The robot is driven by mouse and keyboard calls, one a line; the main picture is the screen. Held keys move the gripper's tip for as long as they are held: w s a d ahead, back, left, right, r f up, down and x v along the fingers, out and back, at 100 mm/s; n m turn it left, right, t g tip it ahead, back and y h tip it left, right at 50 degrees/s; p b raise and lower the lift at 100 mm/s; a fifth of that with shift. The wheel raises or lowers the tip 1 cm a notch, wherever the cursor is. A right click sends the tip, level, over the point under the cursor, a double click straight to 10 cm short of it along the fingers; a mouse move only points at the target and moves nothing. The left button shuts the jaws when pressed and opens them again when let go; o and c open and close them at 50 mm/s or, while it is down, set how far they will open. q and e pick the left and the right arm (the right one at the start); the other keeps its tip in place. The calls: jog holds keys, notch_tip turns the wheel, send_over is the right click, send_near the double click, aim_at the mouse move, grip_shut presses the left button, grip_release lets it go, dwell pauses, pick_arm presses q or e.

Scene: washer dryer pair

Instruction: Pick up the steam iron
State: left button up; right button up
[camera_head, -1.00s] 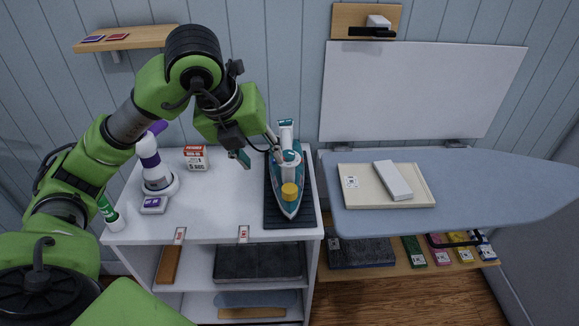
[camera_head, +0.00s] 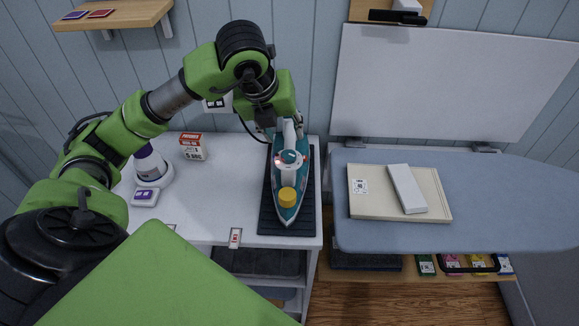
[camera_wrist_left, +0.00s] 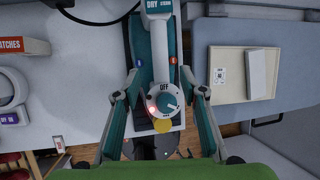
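The steam iron (camera_head: 289,187) is teal and white with a yellow cap. It rests on a dark ribbed mat (camera_head: 271,222) at the right end of the white counter. In the left wrist view the iron (camera_wrist_left: 159,60) shows an OFF dial and a red light. My left gripper (camera_head: 284,128) is at the iron's far end, seen from the head; its fingertips are partly hidden there. In the left wrist view my left gripper (camera_wrist_left: 160,78) has its fingers spread, one each side of the iron's handle, with visible gaps. My right gripper is not in view.
An ironing board (camera_head: 480,205) with a cream tray (camera_head: 438,211) and a white block stands close on the right. A red-and-white box (camera_head: 193,147) and a white-and-purple device (camera_head: 152,166) stand left on the counter. The counter between them and the mat is clear.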

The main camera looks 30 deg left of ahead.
aim_at(288, 139)
pick_arm(q)
jog(key=shift+w+f, duration=0.35)
jog(key=shift+f, duration=0.25)
jog(key=shift+w+a+f, duration=0.1)
jog(key=shift+w+f, duration=0.15)
jog(key=shift+f, duration=0.05)
jog(key=shift+p+x, duration=0.85)
jog(key=shift+x, duration=1.5)
jog(key=shift+w+a+f, duration=0.15)
jog(key=shift+w, duration=0.15)
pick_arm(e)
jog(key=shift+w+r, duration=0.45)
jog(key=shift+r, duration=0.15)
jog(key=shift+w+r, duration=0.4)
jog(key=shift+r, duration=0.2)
pick_arm(q)
grip_shut()
jog(key=shift+w, duration=0.1)
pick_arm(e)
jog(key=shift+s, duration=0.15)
